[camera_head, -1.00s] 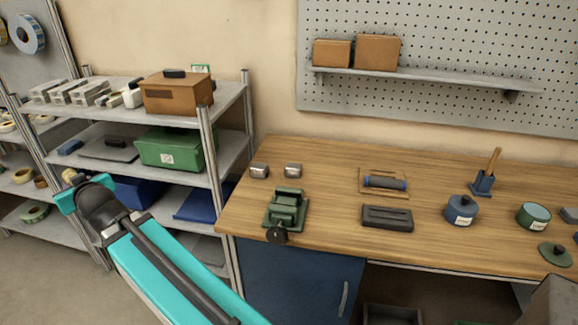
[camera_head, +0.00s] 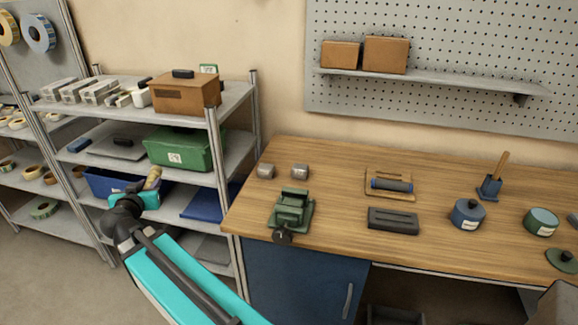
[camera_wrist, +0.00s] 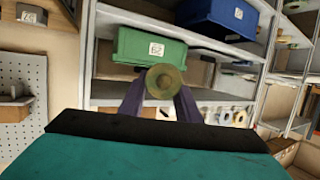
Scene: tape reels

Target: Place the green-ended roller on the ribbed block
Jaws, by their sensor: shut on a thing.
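My gripper (camera_head: 150,188) is in front of the shelf rack, left of the workbench. It is shut on a short tan roller (camera_head: 154,177), which sticks up from the jaws. In the wrist view the roller's round end (camera_wrist: 166,81) faces the camera and looks olive green, between the two dark fingers; the rest of it is hidden. The dark grey block (camera_head: 393,220) with long raised strips, which looks like the ribbed block, lies on the workbench with nothing on it. A second roller with blue ends (camera_head: 390,185) lies on a wooden board behind it.
A green vise (camera_head: 292,211) stands at the bench's left front. Two small metal blocks (camera_head: 300,171) lie behind it. Round tins (camera_head: 467,214) and a blue holder with a wooden handle (camera_head: 490,188) stand right of the grey block. The rack (camera_head: 212,180) is close behind my gripper.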

